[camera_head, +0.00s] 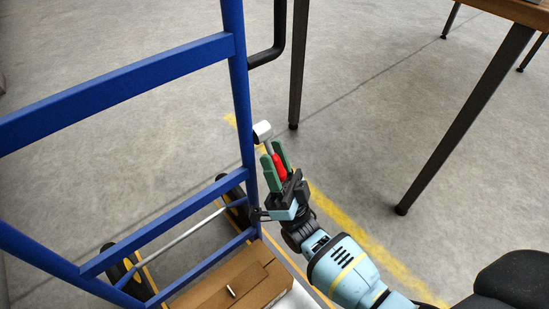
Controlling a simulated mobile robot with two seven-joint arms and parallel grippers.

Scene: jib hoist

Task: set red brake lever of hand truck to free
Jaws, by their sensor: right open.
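The blue hand truck (243,95) fills the left side of the head view. The red brake lever (279,166) is beside its right upright, with a grey rod running up to a white end piece (262,131). My right gripper (272,150) reaches in from the lower right. Its green fingers are open, one on each side of the red lever. I cannot tell whether either finger touches it, and the lever's lower part is hidden by the gripper. My left gripper is not in view.
A cardboard box (225,287) lies on the hand truck's base at the bottom. Black wheels (128,270) show at the lower left. A table with dark legs (465,120) stands at the upper right. A yellow line (345,224) crosses the grey floor, which is clear between truck and table.

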